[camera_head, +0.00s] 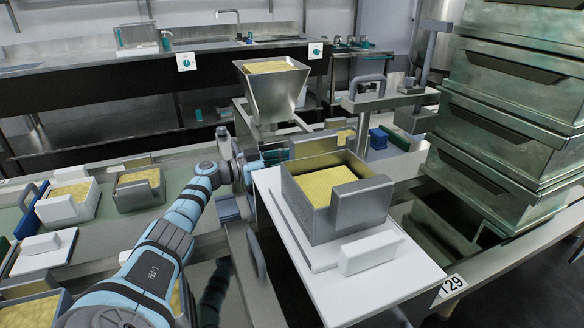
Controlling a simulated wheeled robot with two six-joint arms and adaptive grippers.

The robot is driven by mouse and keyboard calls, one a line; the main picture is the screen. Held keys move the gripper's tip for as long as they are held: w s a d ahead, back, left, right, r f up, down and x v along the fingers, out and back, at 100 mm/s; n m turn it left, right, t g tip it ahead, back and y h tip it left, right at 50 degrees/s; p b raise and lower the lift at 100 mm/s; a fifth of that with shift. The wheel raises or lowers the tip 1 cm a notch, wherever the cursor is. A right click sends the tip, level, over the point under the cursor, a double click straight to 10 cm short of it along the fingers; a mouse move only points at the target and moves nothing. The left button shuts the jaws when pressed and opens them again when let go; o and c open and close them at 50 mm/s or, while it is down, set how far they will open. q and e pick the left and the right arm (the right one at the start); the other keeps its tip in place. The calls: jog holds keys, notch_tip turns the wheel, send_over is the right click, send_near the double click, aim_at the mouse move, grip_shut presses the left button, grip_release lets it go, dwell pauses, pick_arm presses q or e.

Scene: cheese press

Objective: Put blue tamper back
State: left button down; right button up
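My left arm comes in from the lower left and reaches to the middle of the picture. My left gripper (250,163) is small and partly hidden at the left back corner of the white board. A dark teal-blue piece (276,156) shows right beside its tip; I cannot tell if the fingers hold it or if it is the tamper. A blue block (378,139) stands behind the cheese mould near the press. Another blue ribbed piece (229,208) lies left of the board. My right gripper is not in view.
A metal mould (306,218) with yellow cheese and a grey plate stands on the white board (285,207), with a white block (370,252) in front. A hopper (274,100) stands behind. Stacked metal bins (505,130) crowd the right. More cheese moulds (138,190) line the left.

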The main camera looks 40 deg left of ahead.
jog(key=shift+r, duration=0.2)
pick_arm(q)
jog(key=c, duration=1.5)
grip_release()
jog(key=shift+f, duration=0.1)
jog(key=shift+o, duration=0.2)
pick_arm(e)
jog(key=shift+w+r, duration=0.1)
pick_arm(q)
jog(key=p+v, duration=0.4)
jog(key=v, duration=0.8)
jog(key=shift+p, duration=0.35)
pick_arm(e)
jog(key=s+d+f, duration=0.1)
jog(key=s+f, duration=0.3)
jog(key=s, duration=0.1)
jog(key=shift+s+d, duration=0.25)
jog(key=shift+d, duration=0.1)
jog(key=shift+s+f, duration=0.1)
